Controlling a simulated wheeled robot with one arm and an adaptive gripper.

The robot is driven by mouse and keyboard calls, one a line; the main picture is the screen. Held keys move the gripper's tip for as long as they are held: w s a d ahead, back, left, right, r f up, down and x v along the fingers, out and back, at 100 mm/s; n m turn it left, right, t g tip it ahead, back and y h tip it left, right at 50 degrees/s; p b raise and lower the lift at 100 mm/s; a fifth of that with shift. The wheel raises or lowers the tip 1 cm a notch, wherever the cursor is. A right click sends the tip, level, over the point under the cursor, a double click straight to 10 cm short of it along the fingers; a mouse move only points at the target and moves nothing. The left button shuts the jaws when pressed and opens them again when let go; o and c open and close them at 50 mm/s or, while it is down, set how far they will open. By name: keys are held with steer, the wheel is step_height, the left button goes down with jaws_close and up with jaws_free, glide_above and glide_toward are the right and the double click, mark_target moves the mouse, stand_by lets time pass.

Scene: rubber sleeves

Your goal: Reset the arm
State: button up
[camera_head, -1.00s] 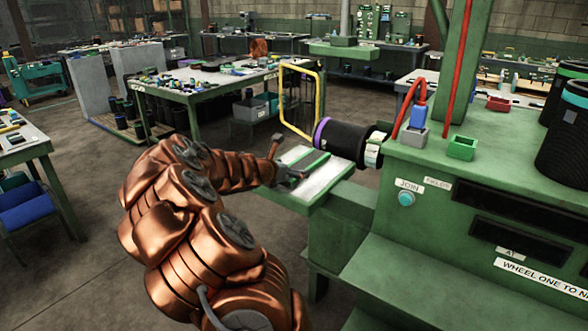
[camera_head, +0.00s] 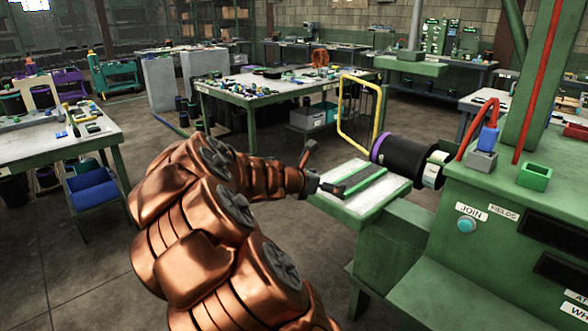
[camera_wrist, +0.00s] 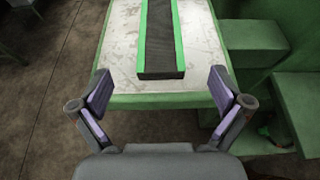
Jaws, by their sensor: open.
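My copper-coloured arm reaches up and to the right in the head view. My gripper (camera_head: 324,188) is at the near left edge of the small machine table (camera_head: 397,189). In the wrist view my gripper (camera_wrist: 163,93) is open, with two purple-padded fingers spread apart and nothing between them. Past the fingers, the light table top (camera_wrist: 120,50) carries a dark strip with green side rails (camera_wrist: 160,72). The gripper appears apart from the strip. A dark cylinder with a purple ring (camera_head: 405,158) stands out from the green machine behind the table.
The green machine (camera_head: 430,260) with a JOIN button (camera_head: 466,225) fills the right. A yellow frame (camera_head: 342,100) rises behind the small table. A workbench (camera_head: 225,92) with many small items stands at the back, another bench (camera_head: 50,142) at left. The floor (camera_head: 80,270) at lower left is clear.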

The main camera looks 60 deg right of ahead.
steer(key=shift+a, duration=0.1)
steer(key=s+a+f+m+y+p, duration=0.1)
steer(key=s+a+m+y, duration=0.3)
steer(key=a, duration=1.2)
steer(key=s+a+f+m+y+p, duration=0.1)
steer(key=s+a+m+y, duration=0.4)
steer(key=a, duration=1.2)
steer(key=s+a+f+m+t+y, duration=0.1)
steer(key=s+a+m+y, duration=0.3)
steer(key=a, duration=1.3)
steer(key=f+m, duration=0.1)
steer(key=m, duration=0.1)
steer(key=shift+s+f+m+p, duration=0.15)
steer(key=shift+f+m+p, duration=0.15)
steer(key=shift+p, duration=0.1)
